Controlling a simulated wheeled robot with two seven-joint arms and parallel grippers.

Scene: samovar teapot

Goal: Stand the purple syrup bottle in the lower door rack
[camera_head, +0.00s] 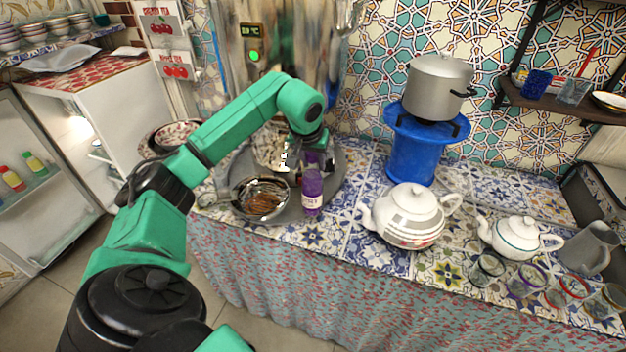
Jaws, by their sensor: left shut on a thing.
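The purple syrup bottle (312,192) stands upright at the edge of a round grey tray (288,216) on the tiled counter. My left gripper (314,160) reaches down from above and is shut on the bottle's upper part. I cannot tell whether the bottle's base touches the tray. The open fridge door (38,148) is at the far left. I cannot tell whether this is the lower rack. My right gripper is not in view.
A metal bowl (243,207) with brown contents sits left of the bottle. A large white teapot (412,213) stands to the right, beside a blue stand (410,160) with a pot (437,88). The white fridge (125,112) stands open behind my left arm. Floor shows between door and counter.

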